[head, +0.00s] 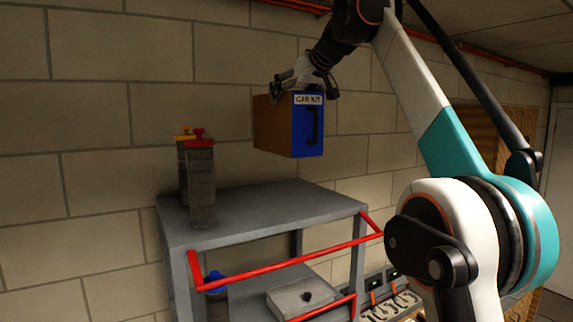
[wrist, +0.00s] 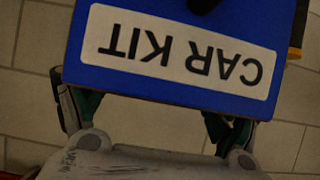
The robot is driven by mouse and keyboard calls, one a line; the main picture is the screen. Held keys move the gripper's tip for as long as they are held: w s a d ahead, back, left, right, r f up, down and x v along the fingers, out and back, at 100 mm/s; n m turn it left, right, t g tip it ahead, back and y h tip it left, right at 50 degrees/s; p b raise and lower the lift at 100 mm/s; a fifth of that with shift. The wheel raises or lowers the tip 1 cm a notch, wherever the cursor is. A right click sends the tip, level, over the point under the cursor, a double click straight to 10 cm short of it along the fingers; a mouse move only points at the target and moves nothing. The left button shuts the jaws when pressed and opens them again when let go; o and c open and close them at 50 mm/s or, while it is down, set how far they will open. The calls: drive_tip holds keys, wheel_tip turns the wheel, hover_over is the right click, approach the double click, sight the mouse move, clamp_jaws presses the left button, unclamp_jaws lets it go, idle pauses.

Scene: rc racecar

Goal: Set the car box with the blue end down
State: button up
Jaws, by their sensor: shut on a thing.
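The car box (head: 308,132) is a brown box with a blue end that bears a "CAR KIT" label and a dark handle. In the head view it hangs in the air above the grey shelf unit, upright, with its blue end facing the camera side. My gripper (head: 302,88) is at the box's top and shut on it. In the wrist view the blue end (wrist: 82,62) fills the upper middle, with its label upside down. My gripper's fingers (wrist: 155,110) show on either side of the box's near edge. The far side of the box is hidden.
The grey shelf unit (head: 270,207) has red rails (head: 290,262). Dark canisters with red and yellow tops (head: 199,175) stand at its top left. The rest of the top is clear. A blue-topped bottle (head: 217,298) and a grey case (head: 303,297) are on the lower shelf. A block wall is behind.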

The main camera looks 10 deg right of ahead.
sight(316, 125)
wheel_tip(316, 125, down, 14)
drive_tip(key=shift+f+b, duration=0.2)
drive_tip(key=shift+b, duration=0.65)
drive_tip(key=shift+f, duration=0.15)
drive_tip(key=o, duration=1.5)
drive_tip(key=shift+o, duration=0.2)
drive_tip(key=shift+r, duration=0.2)
drive_tip(key=b+v, duration=0.1)
drive_tip(key=v, duration=1.1)
drive_tip(key=shift+a, duration=0.1)
